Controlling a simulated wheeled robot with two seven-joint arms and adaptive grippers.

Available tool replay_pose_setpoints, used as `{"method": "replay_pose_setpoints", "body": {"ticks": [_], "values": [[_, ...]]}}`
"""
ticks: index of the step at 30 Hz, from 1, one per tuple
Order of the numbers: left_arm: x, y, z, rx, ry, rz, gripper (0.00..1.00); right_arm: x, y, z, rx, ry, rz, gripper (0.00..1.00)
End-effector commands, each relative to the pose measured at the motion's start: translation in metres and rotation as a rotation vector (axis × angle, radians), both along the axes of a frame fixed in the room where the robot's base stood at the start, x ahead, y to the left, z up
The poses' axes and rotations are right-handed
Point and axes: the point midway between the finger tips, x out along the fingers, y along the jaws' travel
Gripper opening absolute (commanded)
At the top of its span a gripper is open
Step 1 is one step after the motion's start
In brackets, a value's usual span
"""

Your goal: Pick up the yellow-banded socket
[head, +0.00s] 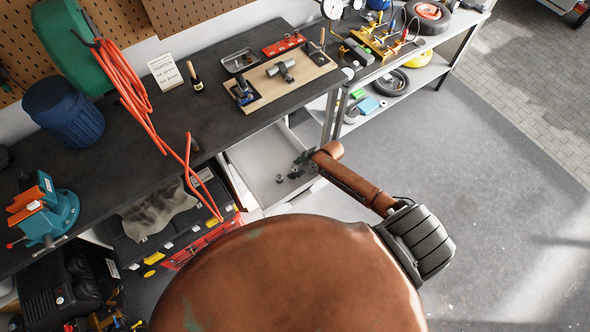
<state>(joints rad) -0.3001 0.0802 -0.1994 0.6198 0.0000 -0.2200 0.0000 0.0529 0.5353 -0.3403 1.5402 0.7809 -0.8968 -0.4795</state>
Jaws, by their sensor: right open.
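An open drawer (258,158) below the bench top holds a few small metallic sockets. One socket (279,178) lies on the drawer floor, left of my right gripper. Another small metallic piece (293,174) is just below the fingers. I cannot make out a yellow band on either; they are too small and partly hidden. My right gripper (302,163) reaches in from the right over the drawer's right part, its jaws open. I cannot tell how high it is above the sockets. My left gripper is not in view.
The bench top above carries a wooden board (290,76) with tools, a grey metal tray (239,60) and a blue vise (50,212). An orange hose (135,95) hangs over the front edge. A shelf rack (420,72) stands at the right. The floor at right is clear.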

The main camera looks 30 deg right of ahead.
Motion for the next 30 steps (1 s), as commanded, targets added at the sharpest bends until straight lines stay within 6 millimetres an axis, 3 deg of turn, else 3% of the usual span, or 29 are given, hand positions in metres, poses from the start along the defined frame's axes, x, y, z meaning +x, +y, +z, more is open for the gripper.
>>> {"method": "replay_pose_setpoints", "body": {"ticks": [8, 27, 30], "values": [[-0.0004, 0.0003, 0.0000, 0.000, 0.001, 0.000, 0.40, 0.0013, 0.0008, -0.0020, 0.000, 0.000, 0.001, 0.45], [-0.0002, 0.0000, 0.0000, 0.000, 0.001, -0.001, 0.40, 0.0012, 0.0006, -0.0018, 0.000, 0.000, 0.000, 0.01], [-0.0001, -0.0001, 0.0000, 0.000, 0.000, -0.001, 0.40, 0.0015, 0.0006, -0.0015, 0.000, -0.001, -0.001, 0.00]]}}
